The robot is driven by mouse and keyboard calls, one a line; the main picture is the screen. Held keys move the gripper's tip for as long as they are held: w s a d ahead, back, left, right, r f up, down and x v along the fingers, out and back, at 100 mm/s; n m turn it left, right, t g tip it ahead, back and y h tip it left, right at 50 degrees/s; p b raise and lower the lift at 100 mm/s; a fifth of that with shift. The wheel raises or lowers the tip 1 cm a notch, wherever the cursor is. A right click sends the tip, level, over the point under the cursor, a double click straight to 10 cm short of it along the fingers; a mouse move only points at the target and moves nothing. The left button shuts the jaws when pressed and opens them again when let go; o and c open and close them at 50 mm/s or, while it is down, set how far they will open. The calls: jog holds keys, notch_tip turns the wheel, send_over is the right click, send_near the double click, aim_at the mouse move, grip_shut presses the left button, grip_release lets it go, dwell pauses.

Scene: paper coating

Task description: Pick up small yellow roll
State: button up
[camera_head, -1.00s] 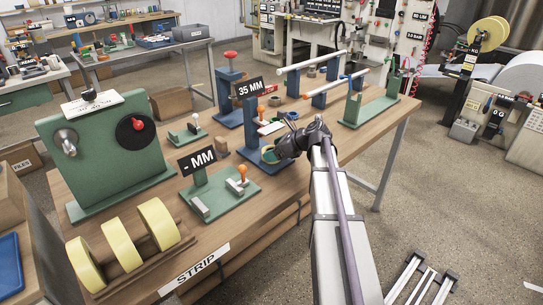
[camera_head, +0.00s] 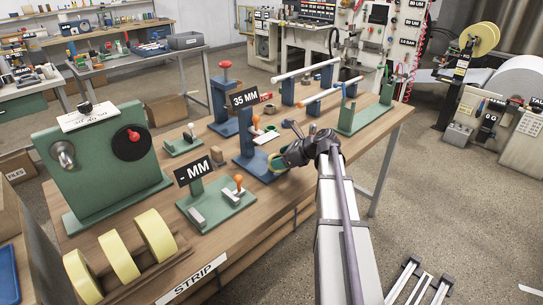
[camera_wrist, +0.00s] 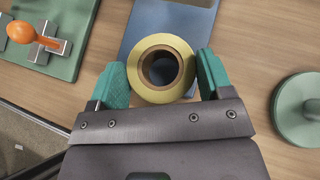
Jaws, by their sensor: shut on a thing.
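The small yellow roll (camera_wrist: 139,72) is a narrow ring of pale yellow tape around a dark brown core. My gripper (camera_wrist: 162,76) has its two teal fingers on either side of the roll, pressed against its rim. In the wrist view the roll overlaps the edge of a blue base plate (camera_wrist: 171,20) below it. I cannot tell whether it is clear of that plate. In the head view my gripper (camera_head: 281,164) is beside the blue 35 MM stand (camera_head: 248,135), at the table's front side, and mostly hides the roll.
Large yellow rolls (camera_head: 119,256) sit on a rack at the table's front left. A round green base (camera_wrist: 301,108) is on the right in the wrist view. Bare wood (camera_wrist: 245,45) lies between.

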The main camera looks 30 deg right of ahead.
jog(key=s+d, duration=0.8)
jog(key=s, duration=0.2)
jog(key=shift+s+d, duration=0.35)
jog(key=shift+d, duration=0.05)
